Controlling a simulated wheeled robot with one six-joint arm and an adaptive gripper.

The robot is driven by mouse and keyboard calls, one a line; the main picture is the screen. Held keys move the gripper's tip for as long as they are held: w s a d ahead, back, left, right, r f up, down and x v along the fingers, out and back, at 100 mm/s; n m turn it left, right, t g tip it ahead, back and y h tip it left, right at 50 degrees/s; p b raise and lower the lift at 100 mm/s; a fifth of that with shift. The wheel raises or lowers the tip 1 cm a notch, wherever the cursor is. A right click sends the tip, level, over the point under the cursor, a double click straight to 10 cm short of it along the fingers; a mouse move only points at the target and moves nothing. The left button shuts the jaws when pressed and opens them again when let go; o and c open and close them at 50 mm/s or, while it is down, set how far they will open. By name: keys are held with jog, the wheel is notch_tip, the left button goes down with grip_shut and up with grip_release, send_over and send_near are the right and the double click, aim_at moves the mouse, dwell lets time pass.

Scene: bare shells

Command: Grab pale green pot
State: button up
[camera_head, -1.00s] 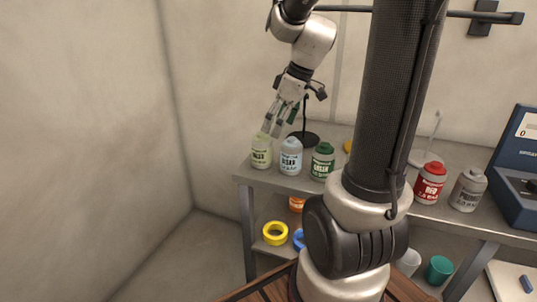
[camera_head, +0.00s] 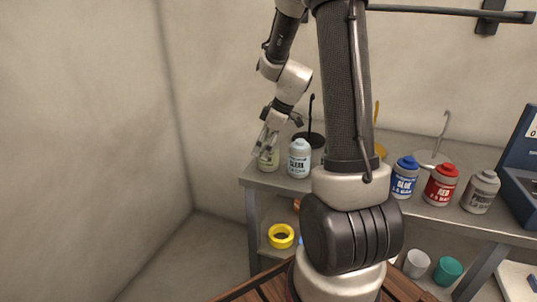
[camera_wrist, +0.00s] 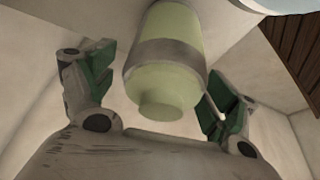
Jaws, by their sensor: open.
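The pale green pot (camera_head: 268,162) stands at the left end of the grey table, partly covered by my gripper (camera_head: 267,143) in the head view. In the wrist view the pale green pot (camera_wrist: 166,75), with a grey label band and a pale green cap, lies between the two green-padded fingers of my gripper (camera_wrist: 158,95). The fingers are open, with a visible gap on the left side. The right finger looks close to the pot; I cannot tell whether it touches.
Blue (camera_head: 404,178), red (camera_head: 440,185) and grey (camera_head: 480,192) pots stand further right. A yellow ring (camera_head: 281,236) sits on the lower shelf. The wall is close behind the table.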

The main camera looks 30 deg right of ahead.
jog(key=shift+c, duration=0.4)
jog(key=c, duration=1.3)
